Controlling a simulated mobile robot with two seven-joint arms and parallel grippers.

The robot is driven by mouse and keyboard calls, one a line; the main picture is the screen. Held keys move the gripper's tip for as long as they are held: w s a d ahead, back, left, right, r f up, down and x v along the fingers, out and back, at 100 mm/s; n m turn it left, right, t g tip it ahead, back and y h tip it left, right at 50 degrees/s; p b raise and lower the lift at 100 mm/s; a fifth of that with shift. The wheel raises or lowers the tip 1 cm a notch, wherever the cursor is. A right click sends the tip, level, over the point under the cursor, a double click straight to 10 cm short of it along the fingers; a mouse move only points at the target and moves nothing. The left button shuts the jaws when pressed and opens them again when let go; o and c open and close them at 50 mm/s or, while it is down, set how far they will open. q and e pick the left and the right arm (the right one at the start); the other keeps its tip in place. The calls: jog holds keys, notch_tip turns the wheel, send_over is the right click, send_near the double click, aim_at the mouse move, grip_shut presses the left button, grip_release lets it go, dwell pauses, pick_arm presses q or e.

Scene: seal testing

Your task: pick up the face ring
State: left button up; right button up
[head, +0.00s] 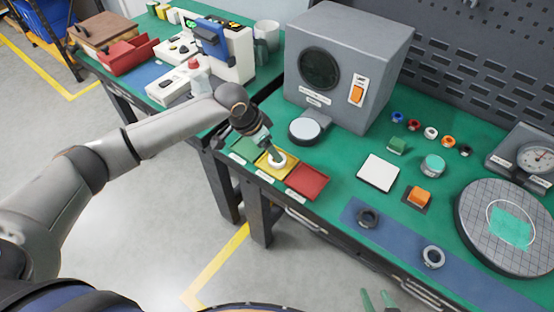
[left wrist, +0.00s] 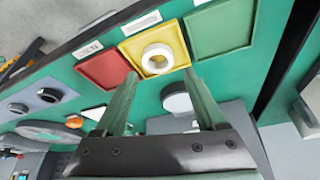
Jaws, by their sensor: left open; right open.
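A thick white ring (head: 278,161), which looks like the face ring, lies flat in the yellow tray (head: 264,168). It also shows in the left wrist view (left wrist: 157,58). My left gripper (left wrist: 160,76) is open and empty, with its green fingers pointing at the yellow tray's near side. The ring lies beyond and between the fingertips, and no contact shows.
A green tray (head: 245,148) and a red tray (head: 307,181) flank the yellow one. A dark ring (head: 367,217) and a grey ring (head: 433,257) lie on a blue mat (head: 400,240). A grey machine (head: 385,75) stands behind, with a round pad (head: 305,129) before it.

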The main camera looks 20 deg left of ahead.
pick_arm(q)
jog(key=x, duration=0.5)
jog(key=shift+s, duration=0.15)
jog(key=shift+c, duration=0.4)
grip_shut()
